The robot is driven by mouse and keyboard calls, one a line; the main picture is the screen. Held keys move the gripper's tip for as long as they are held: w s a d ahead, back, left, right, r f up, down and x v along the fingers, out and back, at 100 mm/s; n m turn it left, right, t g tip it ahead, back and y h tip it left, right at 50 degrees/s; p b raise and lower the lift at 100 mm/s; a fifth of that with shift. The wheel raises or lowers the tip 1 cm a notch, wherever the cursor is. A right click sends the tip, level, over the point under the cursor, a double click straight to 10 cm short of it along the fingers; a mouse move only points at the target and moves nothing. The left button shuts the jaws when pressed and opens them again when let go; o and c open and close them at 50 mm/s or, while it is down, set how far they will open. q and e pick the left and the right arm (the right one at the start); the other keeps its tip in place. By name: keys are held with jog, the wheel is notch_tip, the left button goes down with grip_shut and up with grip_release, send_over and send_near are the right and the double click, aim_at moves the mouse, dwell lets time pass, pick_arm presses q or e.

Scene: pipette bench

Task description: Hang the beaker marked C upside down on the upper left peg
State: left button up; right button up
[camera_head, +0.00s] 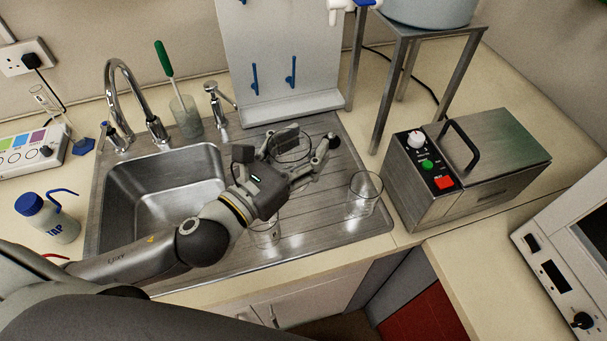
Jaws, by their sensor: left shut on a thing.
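My left gripper (307,155) is over the steel draining board and is shut on a clear glass beaker (291,146), whose rim shows between the fingers. The fingers hide part of this beaker, and I cannot read a letter on it. A second clear beaker (363,195) stands on the right of the draining board. A third (265,234) stands near the front, partly behind my gripper. The pale peg board (270,40) rises behind, with a lower left blue peg (254,79) and a lower right blue peg (291,72). The upper left peg (243,2) barely shows at the top edge.
The sink (165,190) with its curved tap (112,85) lies left. A glass with a green-handled brush (186,115) and a small tap (216,98) stand behind. A metal stand (400,80) and a steel box with a handle (470,165) are on the right.

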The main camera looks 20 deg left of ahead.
pick_arm(q)
jog(key=d+m+g+h, duration=0.1)
jog(key=h, duration=0.1)
jog(key=d+m+g+h+p, duration=0.1)
jog(key=d+m+g+h, duration=0.2)
jog(key=d+m+h, duration=0.1)
jog(key=shift+s+d+f+g+h, duration=0.2)
jog(key=shift+s+g+h, duration=0.1)
jog(key=shift+s, duration=0.1)
jog(key=shift+c, duration=0.2)
jog(key=m+g+h, duration=0.1)
jog(key=s+f+m+g+p, duration=0.1)
jog(key=d+m+g+h, duration=0.1)
jog(key=shift+s+d+f+g+h, duration=0.1)
jog(key=shift+s+f+g+h, duration=0.2)
jog(key=shift+f+g, duration=0.1)
jog(key=shift+s+f+m+g+h+p, duration=0.3)
jog(key=shift+s+f+m+g+h, duration=0.25)
jog(key=shift+m+g, duration=0.35)
